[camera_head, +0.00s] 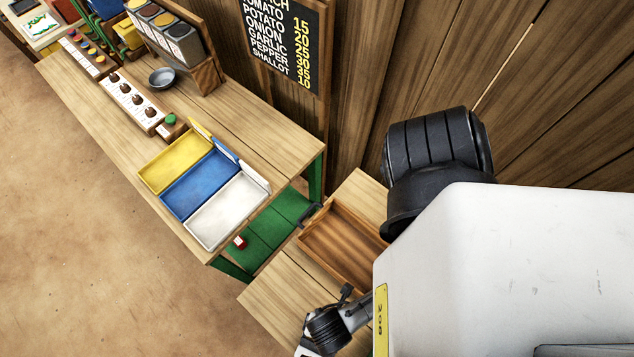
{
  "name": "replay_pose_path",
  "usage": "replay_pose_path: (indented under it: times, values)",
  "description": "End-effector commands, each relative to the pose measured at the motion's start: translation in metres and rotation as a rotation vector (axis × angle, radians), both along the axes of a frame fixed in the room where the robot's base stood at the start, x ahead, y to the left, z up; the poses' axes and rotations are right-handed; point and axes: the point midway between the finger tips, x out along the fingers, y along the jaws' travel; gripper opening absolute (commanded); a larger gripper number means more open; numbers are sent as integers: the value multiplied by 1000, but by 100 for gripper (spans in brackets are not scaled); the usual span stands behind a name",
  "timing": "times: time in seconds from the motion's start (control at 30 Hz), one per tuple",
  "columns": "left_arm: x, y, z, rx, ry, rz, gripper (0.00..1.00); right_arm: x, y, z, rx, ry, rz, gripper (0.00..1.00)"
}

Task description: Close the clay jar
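No clay jar and no lid that I can make out as its own show in the head view. My white and black arm links fill the right side and hide much of the lower right. Dark jointed parts of mine show at the bottom middle, but I can make out no fingertips on them. Neither gripper can be seen clearly in this view.
A wooden counter holds a tray with yellow (175,163), blue and white (228,212) compartments, a grey bowl (162,78) and a knob panel (133,102). A wooden tray (345,248) sits on a lower bench, partly behind my arm. A price board (285,40) hangs behind.

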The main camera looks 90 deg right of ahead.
Motion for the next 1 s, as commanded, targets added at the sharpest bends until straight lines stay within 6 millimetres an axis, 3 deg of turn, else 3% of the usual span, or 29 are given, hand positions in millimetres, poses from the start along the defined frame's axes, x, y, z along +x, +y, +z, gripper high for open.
replay_pose_path:
  times: [0.43, 0.9, 1.0]
  values:
    - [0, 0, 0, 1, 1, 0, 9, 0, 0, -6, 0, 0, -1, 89]
    - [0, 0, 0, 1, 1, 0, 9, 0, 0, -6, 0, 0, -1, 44]
    - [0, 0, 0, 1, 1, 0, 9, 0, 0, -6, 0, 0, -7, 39]
